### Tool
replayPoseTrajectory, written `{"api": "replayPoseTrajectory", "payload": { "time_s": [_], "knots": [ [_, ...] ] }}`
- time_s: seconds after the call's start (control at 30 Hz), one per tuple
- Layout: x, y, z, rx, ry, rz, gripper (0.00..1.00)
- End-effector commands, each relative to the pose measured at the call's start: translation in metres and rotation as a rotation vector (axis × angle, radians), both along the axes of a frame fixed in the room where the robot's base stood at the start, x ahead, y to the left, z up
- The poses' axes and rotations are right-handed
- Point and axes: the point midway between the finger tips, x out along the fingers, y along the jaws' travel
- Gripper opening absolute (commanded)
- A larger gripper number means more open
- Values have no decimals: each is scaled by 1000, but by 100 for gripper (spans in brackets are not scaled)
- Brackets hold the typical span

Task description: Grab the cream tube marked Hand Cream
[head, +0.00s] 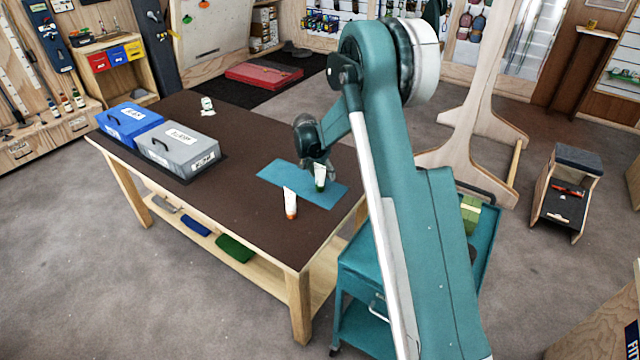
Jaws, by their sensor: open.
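Two white cream tubes stand on the brown table. One tube with a green cap (320,178) is on the teal mat (273,175). The other tube with an orange cap (290,204) stands nearer the table's front edge, beside the mat's lower edge. The print on both is too small to read, so I cannot tell which is marked Hand Cream. My gripper (320,168) is open, pointing down just above or behind the green-capped tube. Whether it touches the tube I cannot tell. My arm comes in from the right.
A blue case (128,122) and a grey case (178,150) lie on the table's left part. A small white container (207,105) stands at the back. The table's middle is clear. A teal cart (360,262) stands right of the table.

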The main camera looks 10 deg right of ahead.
Motion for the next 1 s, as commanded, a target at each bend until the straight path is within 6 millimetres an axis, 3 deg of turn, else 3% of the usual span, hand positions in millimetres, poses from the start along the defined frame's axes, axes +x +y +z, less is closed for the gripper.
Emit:
{"api": "replayPoseTrajectory", "payload": {
  "time_s": [0.37, 0.6, 1.0],
  "knots": [
    [0, 0, 0, 0, 0, 0, 47],
    [0, 0, 0, 0, 0, 0, 18],
    [0, 0, 0, 0, 0, 0, 18]
  ]
}}
